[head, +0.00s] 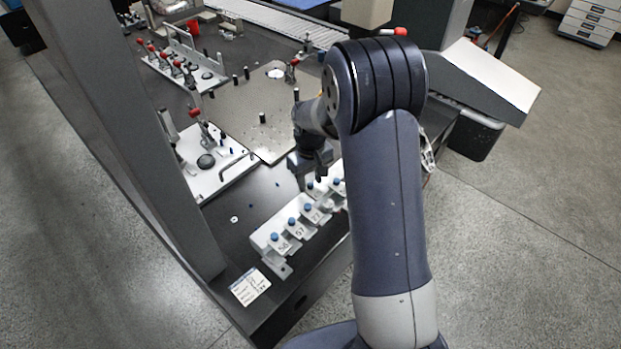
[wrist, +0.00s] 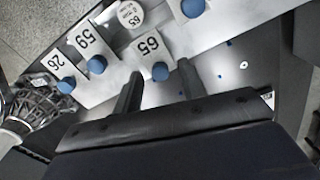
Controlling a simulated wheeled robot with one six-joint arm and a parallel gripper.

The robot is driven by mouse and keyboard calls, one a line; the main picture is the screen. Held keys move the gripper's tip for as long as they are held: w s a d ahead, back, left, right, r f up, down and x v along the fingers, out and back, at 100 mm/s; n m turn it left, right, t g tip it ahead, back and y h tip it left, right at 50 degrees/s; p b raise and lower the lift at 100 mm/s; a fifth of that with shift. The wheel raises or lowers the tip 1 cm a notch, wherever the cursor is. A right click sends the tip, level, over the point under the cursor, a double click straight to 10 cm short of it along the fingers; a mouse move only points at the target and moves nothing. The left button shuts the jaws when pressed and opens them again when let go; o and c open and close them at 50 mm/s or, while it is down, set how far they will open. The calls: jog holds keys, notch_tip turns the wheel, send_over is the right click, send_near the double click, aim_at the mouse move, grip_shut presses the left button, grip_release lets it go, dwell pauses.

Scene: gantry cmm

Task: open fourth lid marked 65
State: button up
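A pale row of numbered lids (head: 262,240) with blue knobs stands along the near edge of the dark table. In the wrist view, a white lid plate marked 65 (wrist: 149,45) has a blue knob (wrist: 160,70). A round white disc (wrist: 130,13), also marked 65, shows beyond it. My gripper (wrist: 160,68) is open, with one finger on each side of this knob in the picture. I cannot tell whether the fingers touch it. In the head view my gripper (head: 318,174) is above the far part of the row, partly hiding it.
Plates marked 59 (wrist: 87,41) and 26 (wrist: 59,62) lie to the left in the wrist view. A fixture plate with a red-handled clamp (head: 222,178) stands farther back. A printed card (head: 249,287) lies at the table corner. A grey post (head: 150,140) rises at left.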

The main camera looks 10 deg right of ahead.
notch_tip(320, 180, up, 11)
jog(key=b, duration=0.1)
dwell(0.4)
jog(key=shift+f, duration=0.1)
jog(key=p, duration=0.1)
send_near(319, 195)
jog(key=f, duration=0.1)
jog(key=w+a+f, duration=0.1)
jog(key=f, duration=0.1)
jog(key=w+a+f, duration=0.1)
jog(key=f, duration=0.1)
jog(key=shift+w+f, duration=0.25)
jog(key=shift+s+d+f, duration=0.2)
jog(key=shift+s+d, duration=0.9)
jog(key=shift+s, duration=0.3)
jog(key=shift+w, duration=0.15)
